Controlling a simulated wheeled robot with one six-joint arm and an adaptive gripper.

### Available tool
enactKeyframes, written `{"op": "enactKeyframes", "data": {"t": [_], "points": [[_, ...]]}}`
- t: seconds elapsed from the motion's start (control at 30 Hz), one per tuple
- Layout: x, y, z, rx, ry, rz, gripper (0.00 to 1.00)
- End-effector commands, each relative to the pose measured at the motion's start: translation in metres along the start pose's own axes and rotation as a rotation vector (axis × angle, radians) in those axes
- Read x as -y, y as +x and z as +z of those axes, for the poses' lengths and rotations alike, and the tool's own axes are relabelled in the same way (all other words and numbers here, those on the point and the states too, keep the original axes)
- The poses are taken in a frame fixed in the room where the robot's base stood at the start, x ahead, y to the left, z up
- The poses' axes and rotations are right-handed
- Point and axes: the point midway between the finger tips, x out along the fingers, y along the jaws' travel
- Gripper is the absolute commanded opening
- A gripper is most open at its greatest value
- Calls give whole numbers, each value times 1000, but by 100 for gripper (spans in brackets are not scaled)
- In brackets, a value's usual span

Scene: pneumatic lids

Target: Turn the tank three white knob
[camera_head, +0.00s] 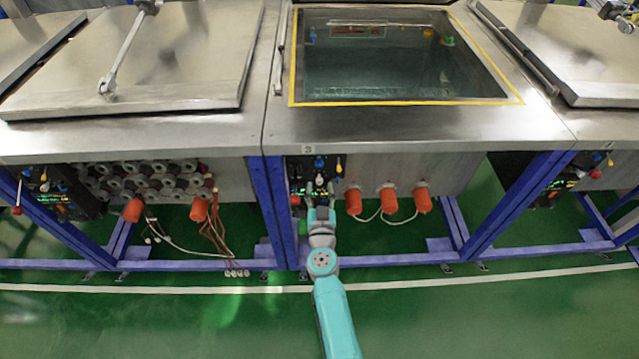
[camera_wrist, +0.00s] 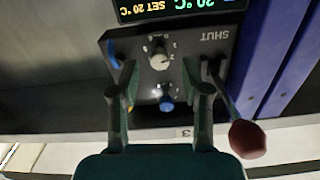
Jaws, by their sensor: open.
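The tank three white knob (camera_wrist: 159,57) is a pale round dial on the dark control panel (camera_wrist: 135,46), with small markings around it. In the wrist view, which shows the panel upside down, it lies just beyond and between the fingertips. My gripper (camera_wrist: 158,92) is open, with one finger on each side and nothing between them; the fingers look apart from the knob.
A blue knob (camera_wrist: 167,103) sits close to the white one, between the fingers. A lever with a red ball (camera_wrist: 247,140) stands by the right finger, near the SHUT label. A blue handle (camera_wrist: 113,54) is at left. Orange cylinders (camera_head: 388,198) hang right of the panel.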

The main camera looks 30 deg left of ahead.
Motion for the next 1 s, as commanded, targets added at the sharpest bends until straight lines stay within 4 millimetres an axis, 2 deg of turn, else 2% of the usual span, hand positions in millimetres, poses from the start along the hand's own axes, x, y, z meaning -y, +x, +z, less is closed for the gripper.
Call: {"op": "enactKeyframes", "data": {"t": [0.1,0.3,0.67,0.83,0.87,1.0], "points": [[0,14,0,0,-2,1,47],[0,26,0,0,0,0,47],[0,28,0,0,0,0,47],[0,28,0,0,0,0,5],[0,28,0,0,0,0,0],[0,28,0,0,0,0,0]]}}
